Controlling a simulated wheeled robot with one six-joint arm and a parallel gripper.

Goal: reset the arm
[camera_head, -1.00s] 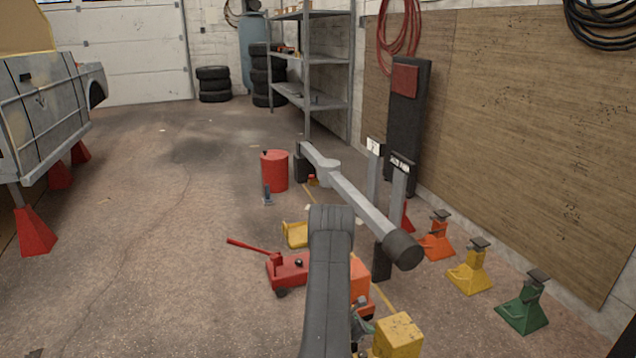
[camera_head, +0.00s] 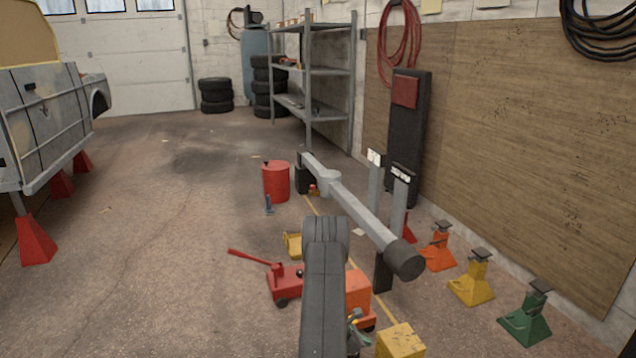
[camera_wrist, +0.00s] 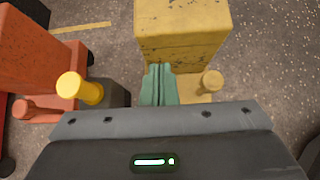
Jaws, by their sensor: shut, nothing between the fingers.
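My gripper (camera_wrist: 159,72) shows in the wrist view as two teal fingers pressed together, with nothing between them. The fingers point at a worn yellow block (camera_wrist: 183,32) on the floor; I cannot tell whether they touch it. In the head view, my dark grey arm link fills the lower middle and hides most of the gripper. The yellow block also shows there (camera_head: 400,342), just right of the arm.
An orange block (camera_head: 358,290) and red floor jack (camera_head: 286,282) stand close around the arm. A grey beam (camera_head: 360,215) with a black end crosses just beyond. Yellow (camera_head: 473,282) and green jack stands (camera_head: 527,318) are at right. Open floor lies left.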

